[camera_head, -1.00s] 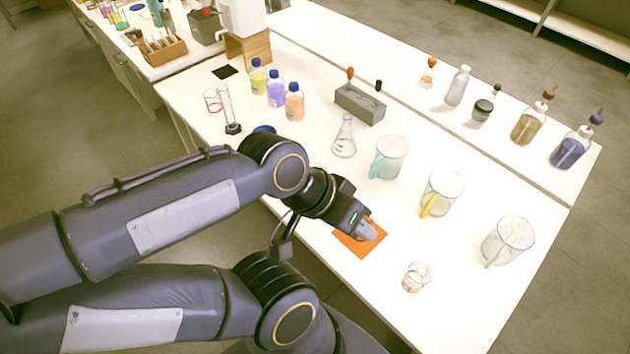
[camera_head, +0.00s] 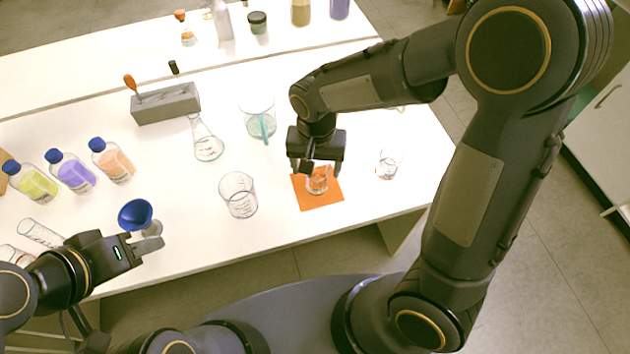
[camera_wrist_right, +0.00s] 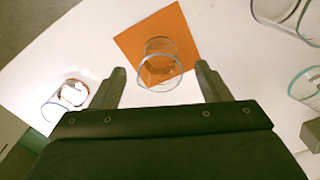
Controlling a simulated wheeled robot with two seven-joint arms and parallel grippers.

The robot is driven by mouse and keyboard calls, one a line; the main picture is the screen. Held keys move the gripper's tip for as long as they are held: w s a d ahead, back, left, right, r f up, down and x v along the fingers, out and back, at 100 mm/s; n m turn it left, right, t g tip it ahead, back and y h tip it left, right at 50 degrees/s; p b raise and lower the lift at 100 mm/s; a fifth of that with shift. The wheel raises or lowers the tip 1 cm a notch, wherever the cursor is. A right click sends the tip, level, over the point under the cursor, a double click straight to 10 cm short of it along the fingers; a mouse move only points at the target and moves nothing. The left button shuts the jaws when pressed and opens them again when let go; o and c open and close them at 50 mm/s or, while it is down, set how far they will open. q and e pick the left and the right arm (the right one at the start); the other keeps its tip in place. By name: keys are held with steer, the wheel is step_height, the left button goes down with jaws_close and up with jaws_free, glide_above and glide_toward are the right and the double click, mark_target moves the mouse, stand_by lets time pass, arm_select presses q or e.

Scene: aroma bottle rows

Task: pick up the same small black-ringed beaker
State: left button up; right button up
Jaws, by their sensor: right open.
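My right gripper (camera_head: 315,166) is open and empty above this beaker. In the right wrist view its fingertips (camera_wrist_right: 161,70) lie either side of the beaker, apart from it. Another small beaker (camera_head: 388,164) stands right of the mat. My left gripper (camera_head: 150,243) is at the table's front left edge, holding nothing visible; its jaw gap is unclear.
A larger clear beaker (camera_head: 239,196) stands left of the mat. A teal-handled beaker (camera_head: 257,122) and a conical flask (camera_head: 207,143) stand behind. A blue funnel (camera_head: 136,213) is by my left gripper. My right arm hides the table's back right.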

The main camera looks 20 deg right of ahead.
mark_target(317, 178)
steer(key=f, duration=0.5)
steer(key=w+f, duration=0.1)
steer(key=f, duration=0.1)
steer(key=shift+d+f, duration=0.15)
steer(key=shift+d, duration=0.05)
steer(key=c, duration=1.1)
steer(key=shift+r, duration=0.25)
